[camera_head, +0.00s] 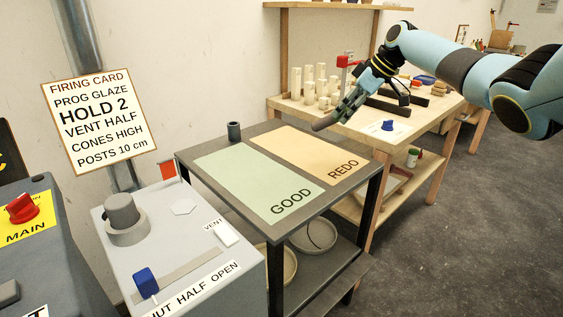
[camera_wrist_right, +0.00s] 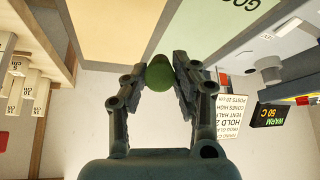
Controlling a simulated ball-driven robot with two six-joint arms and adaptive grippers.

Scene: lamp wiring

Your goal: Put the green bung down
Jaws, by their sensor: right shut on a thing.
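The green bung (camera_wrist_right: 160,73) sits between the two fingers of my right gripper (camera_wrist_right: 161,80), in the right wrist view. My right gripper (camera_head: 328,121) is shut on it. In the head view this gripper is over the far right part of the grey table (camera_head: 252,226), near the orange REDO area (camera_head: 300,151). I cannot make out the bung in the head view. I cannot tell the exact height of the gripper above the table. My left gripper is not in view.
The green GOOD area (camera_head: 255,182) is bare. A wooden bench (camera_head: 431,122) with white posts (camera_head: 309,85) and a blue piece (camera_head: 387,125) is beyond. A grey control box (camera_head: 190,260) stands front left.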

